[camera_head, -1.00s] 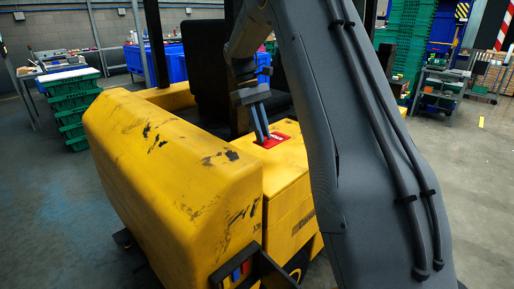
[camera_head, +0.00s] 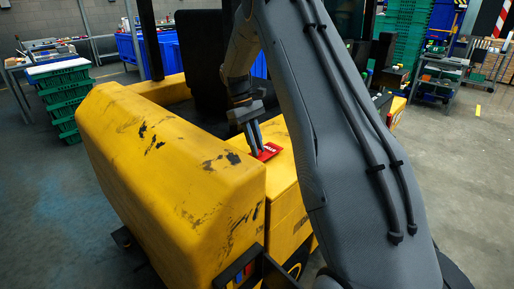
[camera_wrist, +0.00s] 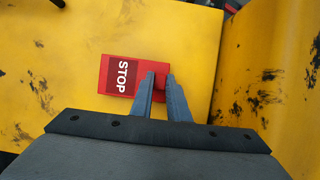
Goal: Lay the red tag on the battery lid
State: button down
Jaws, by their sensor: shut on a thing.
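The red tag (camera_wrist: 121,76) bears the white word STOP on a dark red panel. In the head view the tag (camera_head: 269,151) is close over the yellow battery lid (camera_head: 284,173), beside the taller yellow hood. My gripper (camera_wrist: 160,78) is shut on the right part of the tag in the wrist view; its fingers hide a strip of it. In the head view my gripper (camera_head: 258,154) points down at the tag. The lid (camera_wrist: 150,30) fills the background behind the tag in the wrist view. I cannot tell whether the tag touches the lid.
The scuffed yellow hood (camera_head: 165,165) rises to the left of the lid; its wall also stands at the right in the wrist view (camera_wrist: 280,60). A black seat (camera_head: 203,60) is behind. Green crates (camera_head: 66,95) stand further off at the left.

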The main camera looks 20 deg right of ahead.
jog(key=shift+f, duration=0.75)
jog(key=shift+f, duration=0.1)
jog(key=c, duration=1.7)
grip_release()
jog(key=b+v, duration=0.4)
jog(key=v, duration=0.8)
jog(key=shift+w, duration=0.1)
